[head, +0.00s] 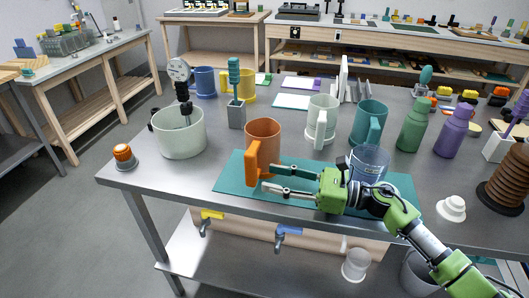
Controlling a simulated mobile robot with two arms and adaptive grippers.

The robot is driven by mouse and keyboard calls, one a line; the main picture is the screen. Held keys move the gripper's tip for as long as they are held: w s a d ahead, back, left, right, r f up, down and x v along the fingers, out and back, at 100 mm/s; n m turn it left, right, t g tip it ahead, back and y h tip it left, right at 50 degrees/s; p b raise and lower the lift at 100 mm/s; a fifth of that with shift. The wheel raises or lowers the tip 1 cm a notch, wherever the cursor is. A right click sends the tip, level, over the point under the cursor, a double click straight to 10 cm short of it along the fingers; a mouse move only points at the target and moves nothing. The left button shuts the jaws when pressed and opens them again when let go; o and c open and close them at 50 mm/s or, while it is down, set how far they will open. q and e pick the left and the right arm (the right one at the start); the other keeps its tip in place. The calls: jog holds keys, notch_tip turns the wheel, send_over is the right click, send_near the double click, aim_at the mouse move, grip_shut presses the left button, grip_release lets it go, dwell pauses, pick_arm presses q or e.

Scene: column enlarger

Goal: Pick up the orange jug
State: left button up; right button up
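The orange jug (263,142) stands upright on the teal mat (231,180) near the front of the metal table. Its orange handle (252,165) faces the front left. My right gripper (268,179) comes in from the right, low over the mat. Its two fingers are spread apart and point left toward the jug, with their tips beside the handle. I cannot tell whether a fingertip touches the jug. Nothing shows between the fingers. My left gripper is not in view.
A clear jar (369,161) stands on the mat behind my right gripper. A white pot (180,136) is left of the jug, a white jug (321,117) and a teal jug (369,122) behind. Green (413,127) and purple (452,133) bottles stand right. Bare table lies front left.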

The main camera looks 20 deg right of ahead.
aim_at(257, 174)
jog(key=p+x, duration=0.1)
jog(key=x, duration=0.2)
jog(key=p+x, duration=0.1)
jog(key=x, duration=0.1)
jog(key=shift+a+r+p, duration=0.3)
jog(key=shift+a+r, duration=0.1)
jog(key=shift+a, duration=0.05)
jog(key=shift+w+a+f, duration=0.15)
jog(key=shift+w+a, duration=0.15)
jog(key=shift+a, duration=0.1)
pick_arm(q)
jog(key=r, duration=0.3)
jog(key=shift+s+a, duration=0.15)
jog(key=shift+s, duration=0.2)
pick_arm(e)
grip_shut()
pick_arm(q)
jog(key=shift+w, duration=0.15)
